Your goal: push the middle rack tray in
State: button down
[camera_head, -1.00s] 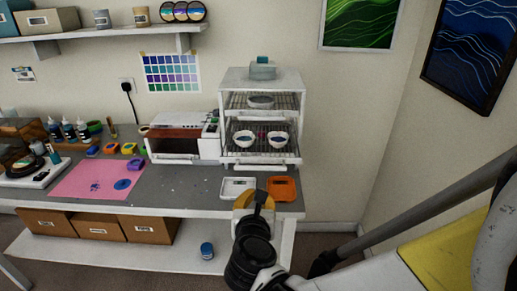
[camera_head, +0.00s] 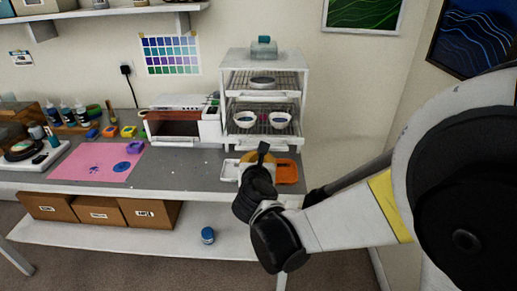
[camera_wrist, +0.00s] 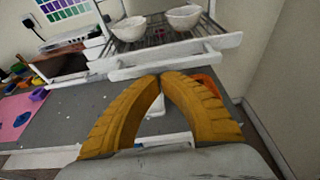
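The white rack (camera_head: 226,80) stands at the back of the bench. Its middle tray (camera_head: 264,130), a wire shelf with a white front bar, sticks out toward me. In the wrist view, the tray's front bar (camera_wrist: 215,45) and both bowls show near the top. My gripper (camera_wrist: 160,77) has its yellow fingers together at the tips, with nothing between them. The tips are just in front of the bar; I cannot tell whether they touch. In the head view my arm hides most of the gripper.
An upper shelf (camera_head: 288,80) holds one bowl (camera_head: 263,82). A bottle (camera_head: 264,46) stands on top of the rack. A white oven-like box (camera_head: 185,122) stands close left. An orange tray (camera_head: 287,172) and a white scale (camera_head: 229,170) lie below, partly behind my arm.

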aim_at(260, 128)
jog(key=shift+w, duration=0.1)
jog(key=w, duration=1.6)
jog(key=shift+w+d, duration=0.2)
jog(key=shift+d, duration=0.1)
